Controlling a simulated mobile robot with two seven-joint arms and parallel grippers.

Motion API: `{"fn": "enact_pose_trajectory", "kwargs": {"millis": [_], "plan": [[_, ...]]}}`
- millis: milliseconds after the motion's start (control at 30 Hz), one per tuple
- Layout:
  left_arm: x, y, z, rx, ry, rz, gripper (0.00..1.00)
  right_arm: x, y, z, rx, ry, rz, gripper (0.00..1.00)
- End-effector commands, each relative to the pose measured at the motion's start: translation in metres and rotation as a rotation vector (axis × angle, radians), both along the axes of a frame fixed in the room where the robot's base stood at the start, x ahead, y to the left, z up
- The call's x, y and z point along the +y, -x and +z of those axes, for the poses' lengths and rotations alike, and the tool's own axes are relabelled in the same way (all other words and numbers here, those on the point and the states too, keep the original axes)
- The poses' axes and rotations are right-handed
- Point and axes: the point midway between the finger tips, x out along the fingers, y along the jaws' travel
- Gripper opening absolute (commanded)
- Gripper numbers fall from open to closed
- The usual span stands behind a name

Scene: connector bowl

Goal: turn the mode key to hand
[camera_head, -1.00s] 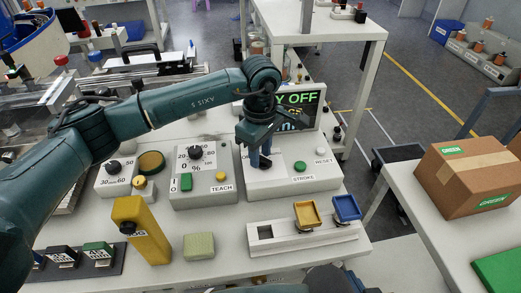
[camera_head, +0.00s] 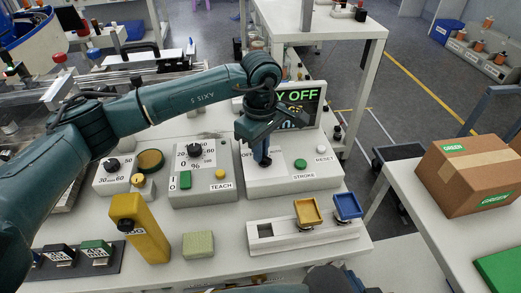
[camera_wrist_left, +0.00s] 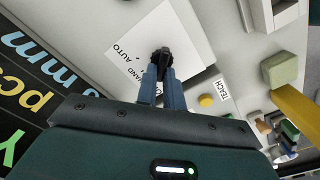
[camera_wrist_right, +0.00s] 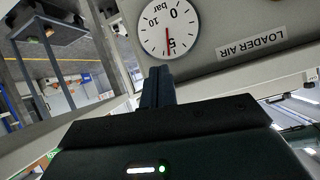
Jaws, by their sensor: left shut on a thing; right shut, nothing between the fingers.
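The mode key is a small black knob (camera_wrist_left: 161,54) on a white plate with lettering that includes AUTO, in the left wrist view. My left gripper (camera_wrist_left: 160,75) is shut on the key. In the head view my left gripper (camera_head: 262,157) points down at the panel right of the TEACH box, and its fingers mostly hide the key. The key's exact pointing direction is hard to tell. My right gripper (camera_wrist_right: 158,80) is shut and empty in the right wrist view, in front of a panel with a round gauge (camera_wrist_right: 169,28).
The key's panel box also carries a green STROKE button (camera_head: 300,164) and a white RESET button (camera_head: 321,149). The TEACH box (camera_head: 205,190) stands left of it. A yellow block (camera_head: 150,240), a pale green block (camera_head: 198,245) and a white fixture (camera_head: 290,238) lie in front.

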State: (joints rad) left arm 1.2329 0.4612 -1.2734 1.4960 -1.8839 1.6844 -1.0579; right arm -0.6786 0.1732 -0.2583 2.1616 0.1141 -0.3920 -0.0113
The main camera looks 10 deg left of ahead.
Motion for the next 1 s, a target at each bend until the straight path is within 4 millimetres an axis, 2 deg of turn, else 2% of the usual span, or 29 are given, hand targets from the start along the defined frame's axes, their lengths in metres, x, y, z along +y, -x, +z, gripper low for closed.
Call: {"fn": "enact_pose_trajectory", "kwargs": {"millis": [300,700,1000], "plan": [[-0.001,-0.003,-0.004,-0.004,0.000,-0.233,0.00,0.002,-0.004,-0.020,-0.011,-0.047,-0.013,0.00],[-0.004,-0.005,-0.002,-0.001,0.000,-0.547,0.00,-0.011,0.004,-0.009,-0.106,-0.042,-0.044,0.00],[-0.005,-0.006,0.000,-0.002,0.000,-0.681,0.00,-0.015,0.006,-0.002,-0.143,-0.037,-0.050,0.00]]}}
